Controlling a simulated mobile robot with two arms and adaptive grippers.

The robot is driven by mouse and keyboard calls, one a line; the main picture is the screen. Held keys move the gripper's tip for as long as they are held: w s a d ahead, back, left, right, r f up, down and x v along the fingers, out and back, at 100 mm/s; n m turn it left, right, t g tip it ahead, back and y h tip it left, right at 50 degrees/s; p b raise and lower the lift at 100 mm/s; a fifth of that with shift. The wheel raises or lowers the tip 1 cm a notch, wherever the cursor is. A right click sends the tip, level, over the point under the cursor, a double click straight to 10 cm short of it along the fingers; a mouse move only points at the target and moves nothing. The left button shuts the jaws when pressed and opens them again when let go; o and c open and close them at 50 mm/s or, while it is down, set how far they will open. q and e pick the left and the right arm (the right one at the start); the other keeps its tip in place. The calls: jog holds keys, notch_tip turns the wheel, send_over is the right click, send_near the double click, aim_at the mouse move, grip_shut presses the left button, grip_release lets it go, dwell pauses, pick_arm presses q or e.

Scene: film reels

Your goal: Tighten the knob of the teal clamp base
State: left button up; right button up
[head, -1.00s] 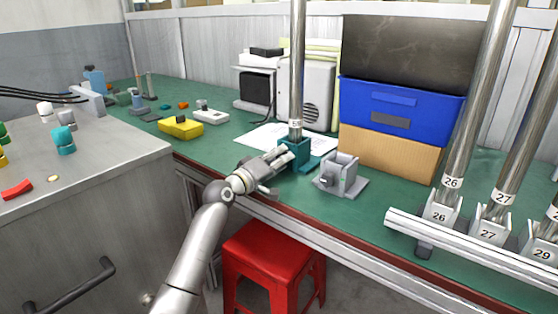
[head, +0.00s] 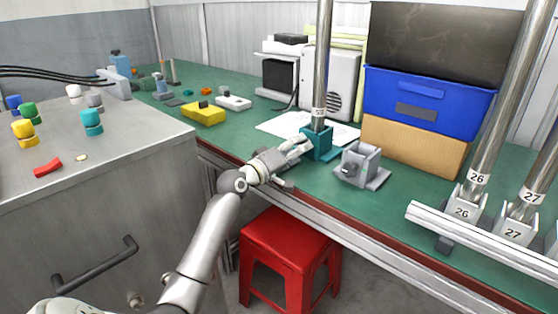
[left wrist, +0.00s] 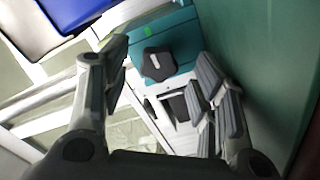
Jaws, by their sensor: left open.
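The teal clamp base (head: 322,144) stands on the green bench top with an upright metal pole (head: 322,70) in it. The pole carries a small white label. In the left wrist view, the teal clamp base (left wrist: 178,30) shows its dark round knob (left wrist: 158,65) with a light pointer line, and a small green mark beside it. My left gripper (head: 298,150) is at the near left side of the base. In the left wrist view the fingers of my left gripper (left wrist: 164,58) are apart, one either side of the knob, with gaps showing. My right gripper is out of view.
A grey clamp base (head: 360,165) stands empty just right of the teal one. White paper (head: 275,125) lies behind. A blue bin (head: 425,100) sits on a cardboard box (head: 412,145). A red stool (head: 290,245) stands below the bench edge. Numbered poles are at right.

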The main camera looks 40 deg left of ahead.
pick_arm(q)
jog(key=s, duration=0.9)
jog(key=shift+s+a, duration=0.4)
